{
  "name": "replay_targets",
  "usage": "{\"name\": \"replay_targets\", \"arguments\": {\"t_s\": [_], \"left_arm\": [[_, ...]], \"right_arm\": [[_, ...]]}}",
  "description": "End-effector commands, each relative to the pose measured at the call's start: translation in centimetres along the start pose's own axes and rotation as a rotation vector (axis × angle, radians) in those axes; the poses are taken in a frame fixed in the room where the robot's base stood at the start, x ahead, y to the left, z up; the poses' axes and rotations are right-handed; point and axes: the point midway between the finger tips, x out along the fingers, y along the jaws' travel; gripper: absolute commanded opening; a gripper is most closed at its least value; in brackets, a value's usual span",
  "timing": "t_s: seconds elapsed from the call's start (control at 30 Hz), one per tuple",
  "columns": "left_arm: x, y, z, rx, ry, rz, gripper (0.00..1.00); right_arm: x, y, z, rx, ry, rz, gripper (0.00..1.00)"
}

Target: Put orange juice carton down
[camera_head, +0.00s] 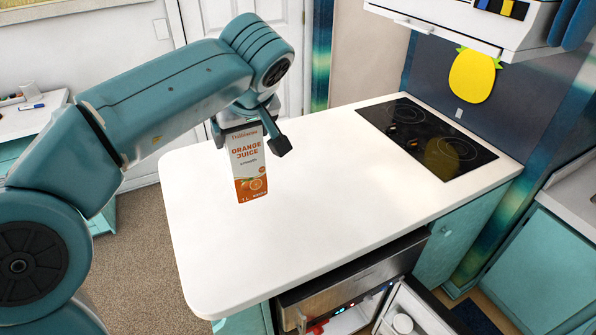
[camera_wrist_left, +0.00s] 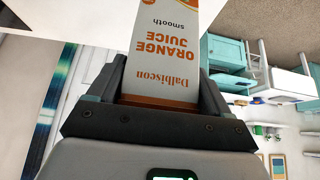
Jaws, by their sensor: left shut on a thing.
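The orange juice carton (camera_head: 247,163) is a white and orange box, upright in the head view, in front of the white countertop (camera_head: 300,220). My left gripper (camera_head: 250,138) is shut on the upper part of the carton. In the left wrist view the carton (camera_wrist_left: 165,45) sits between the two fingers (camera_wrist_left: 160,92) and appears upside down. I cannot tell for sure whether the carton's bottom touches the counter or hangs above it. My right gripper is not in view.
A black cooktop (camera_head: 425,135) is set in the counter's far right part. A wall cabinet (camera_head: 470,22) hangs above it. An open fridge compartment (camera_head: 345,315) shows below the counter's front edge. The counter around the carton is bare.

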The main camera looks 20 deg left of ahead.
Motion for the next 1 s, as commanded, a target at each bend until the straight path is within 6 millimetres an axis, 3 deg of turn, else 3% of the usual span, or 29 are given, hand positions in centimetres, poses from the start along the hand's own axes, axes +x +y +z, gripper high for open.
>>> {"name": "replay_targets", "arguments": {"t_s": [0.17,0.7,1.0], "left_arm": [[0.7,-0.1,0.6,0.000,0.004,0.002,0.00],[11.2,-0.1,7.6,0.001,0.002,0.001,0.00],[13.3,0.1,8.7,-0.001,0.003,0.003,0.00]], "right_arm": [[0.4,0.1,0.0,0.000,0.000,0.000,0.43],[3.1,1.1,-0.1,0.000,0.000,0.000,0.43],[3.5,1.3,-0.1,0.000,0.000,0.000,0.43]]}}
